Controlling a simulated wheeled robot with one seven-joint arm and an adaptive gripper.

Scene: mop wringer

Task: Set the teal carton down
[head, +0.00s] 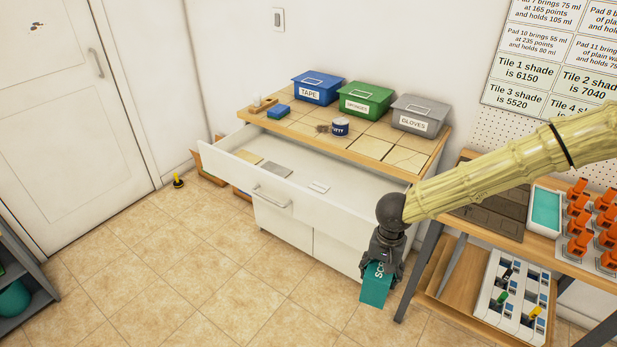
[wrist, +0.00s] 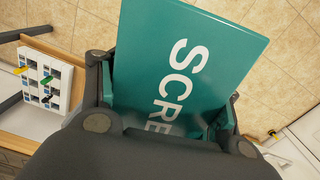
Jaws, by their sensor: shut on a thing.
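The teal carton (head: 375,291) hangs from my gripper (head: 381,264) in the head view, in front of the white cabinet and left of the right-hand workbench. In the wrist view the carton (wrist: 185,60) sits between the two dark fingers, with white letters reading "SCRE" on its face. The rest of the lettering is hidden by my gripper. My gripper is shut on the carton, and it appears tilted. Tiled floor shows beyond it, and I see no surface touching it.
An open white drawer (head: 222,150) juts out from the cabinet. Blue (head: 317,87), green (head: 365,100) and grey (head: 421,115) bins stand on the tiled top. The right workbench (head: 535,245) holds orange items, and its lower shelf a white rack (head: 510,296). The floor (head: 200,260) at left is mostly clear.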

